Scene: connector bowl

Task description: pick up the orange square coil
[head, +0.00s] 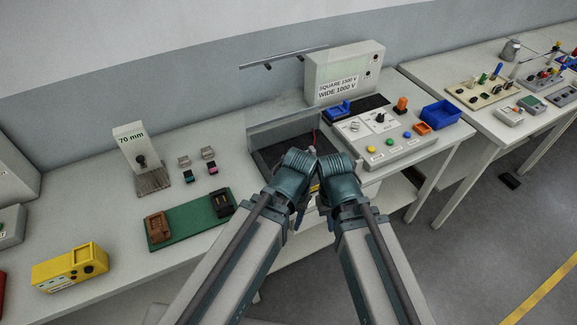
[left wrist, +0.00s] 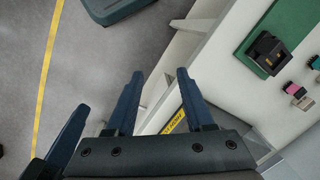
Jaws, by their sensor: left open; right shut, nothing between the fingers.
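Two orange pieces show in the head view. A squarish orange block (head: 423,128) lies at the right side of the test panel, and a taller orange piece (head: 402,104) stands behind it. I cannot tell for certain which is the square coil. My right gripper (head: 315,154) is beside the left wrist, at the front of the dark recess, well left of both orange pieces; its fingers are mostly hidden. My left gripper (left wrist: 158,88) shows open and empty in the left wrist view, with its fingers apart. Its tips are hidden in the head view.
A blue bin (head: 440,114) stands right of the panel (head: 378,150). A green mat (head: 188,228) carries a brown and a black part. A yellow device (head: 70,268) sits at left. A clear-sided recess (head: 285,122) lies behind my wrists. A second table stands at right.

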